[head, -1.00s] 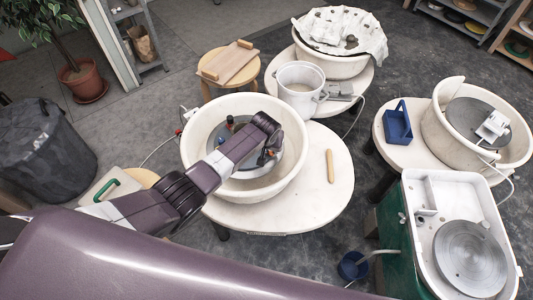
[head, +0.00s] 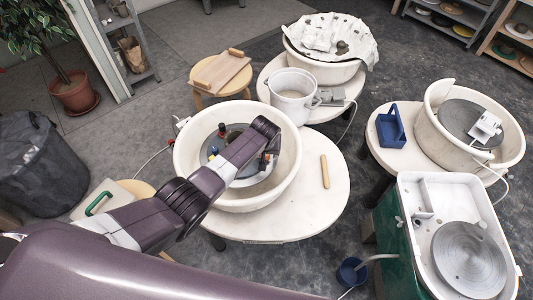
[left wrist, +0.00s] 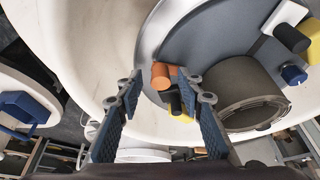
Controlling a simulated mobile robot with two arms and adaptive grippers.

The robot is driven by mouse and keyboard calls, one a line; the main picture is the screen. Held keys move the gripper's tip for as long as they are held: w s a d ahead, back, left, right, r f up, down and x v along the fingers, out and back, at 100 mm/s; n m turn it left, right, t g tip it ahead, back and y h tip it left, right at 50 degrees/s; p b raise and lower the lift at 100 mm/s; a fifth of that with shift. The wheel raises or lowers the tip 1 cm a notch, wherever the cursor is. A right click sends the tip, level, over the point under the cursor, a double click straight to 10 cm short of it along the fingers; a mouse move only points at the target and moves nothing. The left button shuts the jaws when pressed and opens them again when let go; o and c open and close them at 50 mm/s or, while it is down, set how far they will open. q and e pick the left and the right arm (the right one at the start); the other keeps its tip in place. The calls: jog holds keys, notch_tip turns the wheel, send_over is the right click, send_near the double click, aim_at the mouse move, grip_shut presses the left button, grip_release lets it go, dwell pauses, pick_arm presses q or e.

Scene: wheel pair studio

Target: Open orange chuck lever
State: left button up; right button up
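The orange chuck lever (left wrist: 160,73) is a short orange cylinder on the grey wheel head, close up in the left wrist view. My left gripper (left wrist: 159,87) is open, with its two blue padded fingers on either side of the orange lever and a gap showing on each side. In the head view my left gripper (head: 268,163) reaches down into the white basin (head: 188,180), and my wrist hides part of the wheel head. A grey cylindrical piece (left wrist: 238,88) sits on the wheel head right of the lever. My right gripper is not in view.
A black knob (left wrist: 291,38) on a white block, a blue knob (left wrist: 293,74) and yellow pieces (left wrist: 312,40) lie right of the lever. The basin wall surrounds the wheel head. A wooden roller (head: 324,171) lies on the table right of the basin.

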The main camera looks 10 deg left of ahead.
pick_arm(q)
jog(key=shift+r, duration=0.15)
jog(key=v, duration=1.1)
jog(key=shift+s+r, duration=0.25)
jog(key=shift+r, duration=0.05)
dwell(0.4)
